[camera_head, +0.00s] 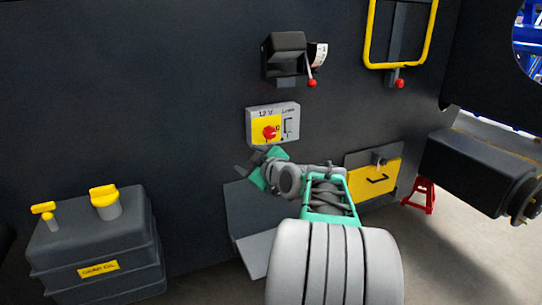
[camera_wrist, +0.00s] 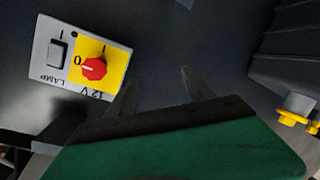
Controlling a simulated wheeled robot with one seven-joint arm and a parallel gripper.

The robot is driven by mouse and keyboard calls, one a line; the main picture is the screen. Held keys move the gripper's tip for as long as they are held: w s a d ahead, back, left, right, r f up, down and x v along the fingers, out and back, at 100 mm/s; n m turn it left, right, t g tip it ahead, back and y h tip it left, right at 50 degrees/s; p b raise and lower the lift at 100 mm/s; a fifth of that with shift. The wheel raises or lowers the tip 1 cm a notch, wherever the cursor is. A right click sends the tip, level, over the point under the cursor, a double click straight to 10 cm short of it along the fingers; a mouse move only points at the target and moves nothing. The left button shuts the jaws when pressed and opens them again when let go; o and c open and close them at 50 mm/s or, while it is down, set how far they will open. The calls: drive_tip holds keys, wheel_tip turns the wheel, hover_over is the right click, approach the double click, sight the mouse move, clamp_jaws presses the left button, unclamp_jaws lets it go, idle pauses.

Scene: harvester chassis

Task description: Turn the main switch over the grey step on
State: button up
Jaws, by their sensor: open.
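The main switch is a red rotary knob (camera_head: 270,132) on a yellow plate, on the left half of a light grey panel (camera_head: 288,112) marked 12 V and Lamp. The grey step (camera_head: 258,252) is below it, partly hidden by my arm. My gripper (camera_head: 250,162) is just below the panel, apart from the knob. In the wrist view the knob (camera_wrist: 94,69) is at upper left, with its pointer toward the 0 mark. My gripper (camera_wrist: 158,88) shows two spread fingers with nothing between them, the knob lying left of them.
A lamp rocker switch (camera_wrist: 58,52) sits beside the knob. Above are a black box with a red-tipped lever (camera_head: 311,82) and a yellow frame (camera_head: 372,40). A gear oil tank (camera_head: 95,245) with yellow caps stands at left. A yellow drawer (camera_head: 374,180) is at right.

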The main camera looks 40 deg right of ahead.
sight(271, 134)
drive_tip(key=s+d+r+t+h, duration=0.2)
drive_tip(key=s+d+r+h, duration=0.1)
drive_tip(key=d, duration=0.7)
drive_tip(key=x, duration=0.7)
drive_tip(key=shift+a, duration=0.1)
drive_tip(key=shift+c, duration=0.5)
clamp_jaws()
